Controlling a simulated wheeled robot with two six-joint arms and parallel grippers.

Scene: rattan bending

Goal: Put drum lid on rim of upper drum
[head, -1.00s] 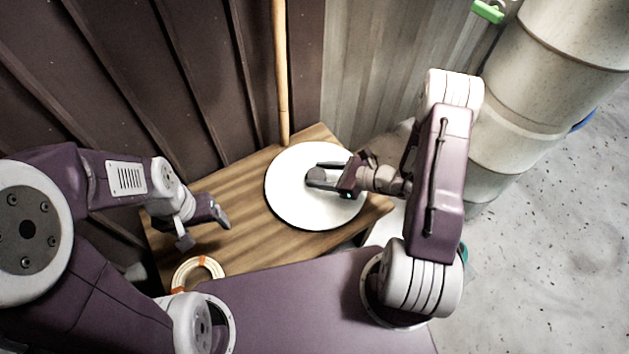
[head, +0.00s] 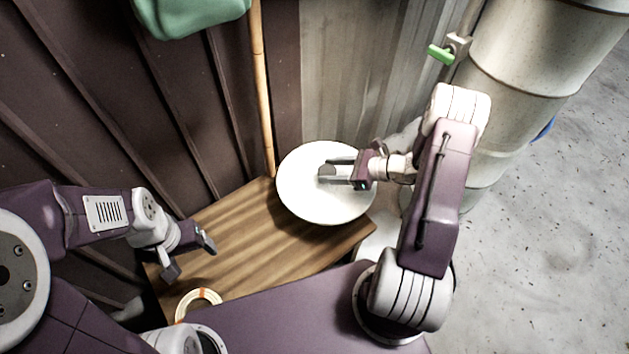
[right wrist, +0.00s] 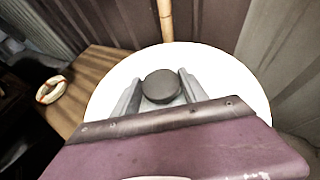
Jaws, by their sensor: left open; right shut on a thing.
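The drum lid is a round white disc (head: 310,205) with a dark round knob in its middle, which shows in the right wrist view (right wrist: 161,86). My right gripper (head: 328,172) is shut on the lid's knob, and the lid hangs over the far right part of the wooden table. My left gripper (head: 192,256) is open and empty above the left part of the table. The drums (head: 545,50) stand stacked as a tall pale column at the right. The top rim of the upper drum is out of view.
The wooden table (head: 250,245) has bare room in its middle. A ring-shaped coil (head: 198,299) with orange ties lies at its near left. A bamboo pole (head: 262,90) stands against the dark wall. A green fitting (head: 440,54) sits beside the drums, and a green object (head: 190,14) is at the top left.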

